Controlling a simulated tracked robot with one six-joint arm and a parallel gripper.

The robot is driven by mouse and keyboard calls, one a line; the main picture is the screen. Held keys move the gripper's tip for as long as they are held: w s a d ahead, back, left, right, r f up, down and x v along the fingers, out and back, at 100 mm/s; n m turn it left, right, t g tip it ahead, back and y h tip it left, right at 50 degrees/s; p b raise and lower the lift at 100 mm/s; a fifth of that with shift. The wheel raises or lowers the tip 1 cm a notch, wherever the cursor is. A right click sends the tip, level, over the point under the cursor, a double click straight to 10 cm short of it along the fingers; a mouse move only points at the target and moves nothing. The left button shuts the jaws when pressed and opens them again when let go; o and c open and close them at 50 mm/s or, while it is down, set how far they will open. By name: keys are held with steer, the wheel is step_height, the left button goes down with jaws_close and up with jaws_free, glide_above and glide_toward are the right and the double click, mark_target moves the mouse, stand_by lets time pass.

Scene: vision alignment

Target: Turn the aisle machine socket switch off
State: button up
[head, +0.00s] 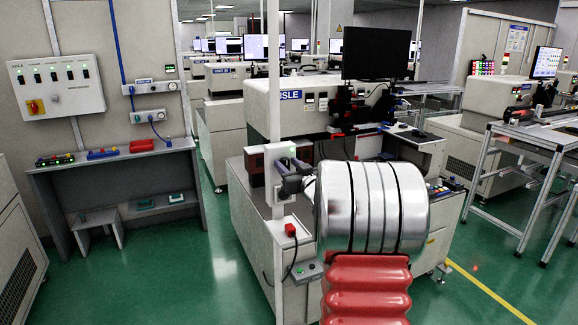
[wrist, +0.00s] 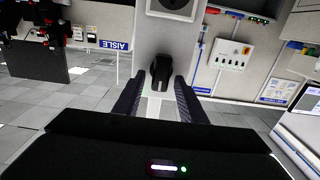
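The aisle machine socket box (head: 289,152) is a white box with a small green light, mounted on the white pole in the head view. My gripper (head: 284,178) is right at the lower front of this box, its dark fingers pointing at it. In the wrist view, my gripper (wrist: 160,84) is open, one finger on each side. A black switch-like part (wrist: 160,70) on the white panel shows between and just beyond the fingertips. I cannot tell whether the fingers touch it. A round socket (wrist: 172,6) shows at the top edge. My arm hides part of the box's lower side.
An aisle machine (head: 300,105) with a black monitor (head: 375,53) stands behind the pole. A red button box (head: 290,230) and a grey box (head: 309,271) are lower down. A wall panel (head: 57,84) and bench (head: 110,160) are left. Green floor between is clear.

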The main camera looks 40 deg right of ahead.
jaws_close()
steer(key=shift+s+d, duration=0.15)
steer(key=shift+d, duration=0.1)
steer(key=shift+a, duration=0.15)
